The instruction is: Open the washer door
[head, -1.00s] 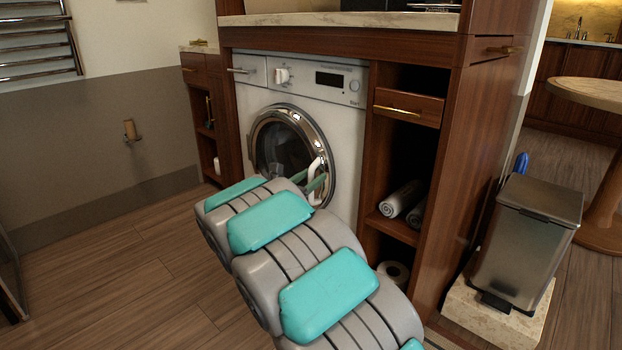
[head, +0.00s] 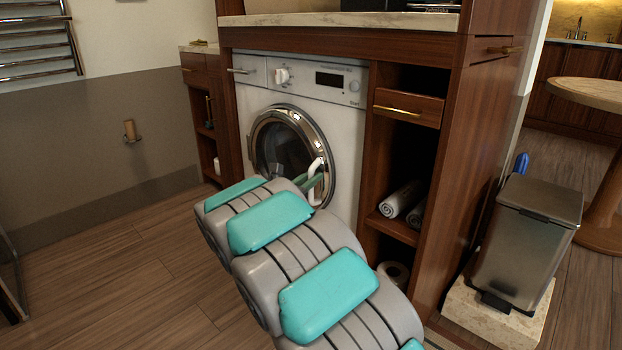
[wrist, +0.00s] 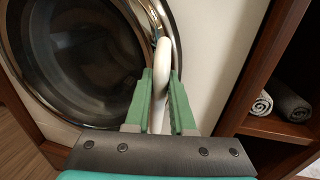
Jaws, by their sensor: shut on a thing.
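The white washer (head: 346,125) stands under the counter in the head view. Its round door (head: 283,142) has a chrome rim and dark glass and sits closed in the front, as far as I can tell. A white curved handle (head: 318,166) is at the door's right side. In the wrist view the handle (wrist: 160,60) runs down between the two green fingers of my gripper (wrist: 160,100), which is shut on it. The dark door glass (wrist: 80,55) is left of the fingers. My arm hides the washer's lower part in the head view.
Wooden shelves with rolled towels (head: 402,198) and a drawer (head: 408,107) stand right of the washer. A metal trash bin (head: 525,245) is farther right. A wooden cabinet (head: 200,120) stands left. The floor (head: 110,270) in front and left is clear.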

